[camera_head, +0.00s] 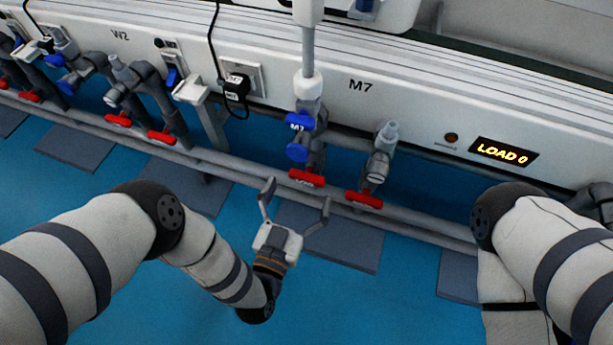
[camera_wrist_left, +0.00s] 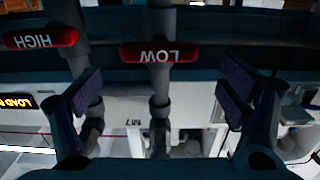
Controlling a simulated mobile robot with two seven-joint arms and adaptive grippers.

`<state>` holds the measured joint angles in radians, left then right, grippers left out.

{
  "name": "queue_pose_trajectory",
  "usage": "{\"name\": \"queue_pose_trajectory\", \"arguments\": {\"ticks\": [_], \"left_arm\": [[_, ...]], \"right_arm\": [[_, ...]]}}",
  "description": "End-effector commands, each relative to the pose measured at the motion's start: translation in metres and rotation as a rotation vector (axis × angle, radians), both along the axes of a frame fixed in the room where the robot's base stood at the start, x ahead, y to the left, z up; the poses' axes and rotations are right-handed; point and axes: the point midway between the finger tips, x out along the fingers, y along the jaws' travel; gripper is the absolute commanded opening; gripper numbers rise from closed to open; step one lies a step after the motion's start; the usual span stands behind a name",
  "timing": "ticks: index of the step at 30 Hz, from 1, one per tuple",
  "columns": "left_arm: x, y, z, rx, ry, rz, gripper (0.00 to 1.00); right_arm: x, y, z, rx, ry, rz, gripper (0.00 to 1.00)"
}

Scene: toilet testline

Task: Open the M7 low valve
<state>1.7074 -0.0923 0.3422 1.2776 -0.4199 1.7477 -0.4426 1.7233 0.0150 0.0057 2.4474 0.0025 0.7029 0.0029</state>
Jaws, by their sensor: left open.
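The M7 low valve has a red handle (camera_head: 307,178) on a grey pipe, below a blue M7 valve (camera_head: 298,137). In the left wrist view, which is upside down, the red handle marked LOW (camera_wrist_left: 160,53) lies crosswise near the top middle. My left gripper (camera_head: 298,194) is open and empty, just in front of and below this handle. In the wrist view its fingers (camera_wrist_left: 162,92) stand wide on either side of the LOW pipe, apart from the handle. My right arm shows at the right edge, but I cannot see its gripper.
The red HIGH handle (camera_head: 364,199) is close on the right; it also shows in the left wrist view (camera_wrist_left: 40,38). Long grey rails (camera_head: 235,162) run behind the gripper. A LOAD 0 display (camera_head: 504,152) is at right. Blue floor lies open in front.

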Motion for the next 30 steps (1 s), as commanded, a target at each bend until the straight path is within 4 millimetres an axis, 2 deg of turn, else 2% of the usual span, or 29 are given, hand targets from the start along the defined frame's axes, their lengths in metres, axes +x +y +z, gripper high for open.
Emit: {"name": "queue_pose_trajectory", "arguments": {"ticks": [3,7,17,23,24,30], "left_arm": [[0.024,-0.008,-0.005,0.000,0.002,0.000,0.90],[0.041,-0.014,-0.003,0.000,0.002,-0.001,0.90],[0.047,-0.016,0.000,0.000,0.002,-0.001,0.90],[0.047,-0.016,0.000,0.000,0.002,-0.001,0.45],[0.047,-0.016,0.000,0.000,0.002,-0.001,0.42],[0.047,-0.015,0.000,-0.008,0.005,-0.001,0.42]], "right_arm": [[-0.006,-0.001,-0.009,0.000,0.026,0.003,0.44],[-0.008,-0.001,-0.013,0.001,0.039,0.005,0.44],[-0.009,-0.001,-0.013,0.001,0.041,0.005,0.44],[-0.009,-0.001,-0.013,0.001,0.041,0.005,0.44],[-0.009,-0.001,-0.013,0.001,0.041,0.005,0.44],[-0.009,-0.001,-0.013,0.001,0.041,0.005,0.44]]}}
